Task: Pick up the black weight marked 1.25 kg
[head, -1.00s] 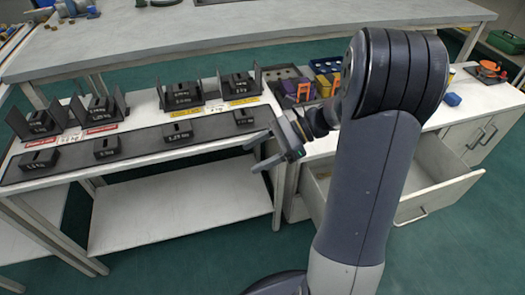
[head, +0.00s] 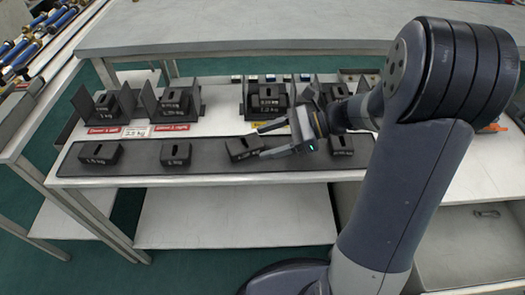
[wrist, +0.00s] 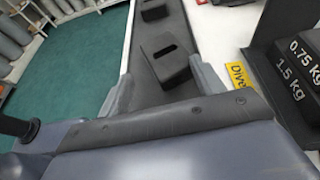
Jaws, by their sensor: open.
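Black slotted weights sit in a row on the dark mat (head: 210,160). The third from the left (head: 243,147) appears to be the 1.25 kg weight; its label is too small to read surely now, but looked like 1.25 kg earlier. My gripper (head: 264,141) is open and empty, pointing left, just right of and apparently above this weight. In the wrist view the slotted weight (wrist: 168,55) shows ahead, between the lines of my open fingers (wrist: 163,85). Its label is not visible there. I see no contact.
Other front-row weights stand left (head: 175,153) and right (head: 341,145). Behind are upright holders with stacked weights; the nearest stack (wrist: 300,65) reads 0.75 kg and 1.5 kg. A yellow label (wrist: 239,70) lies beside the mat.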

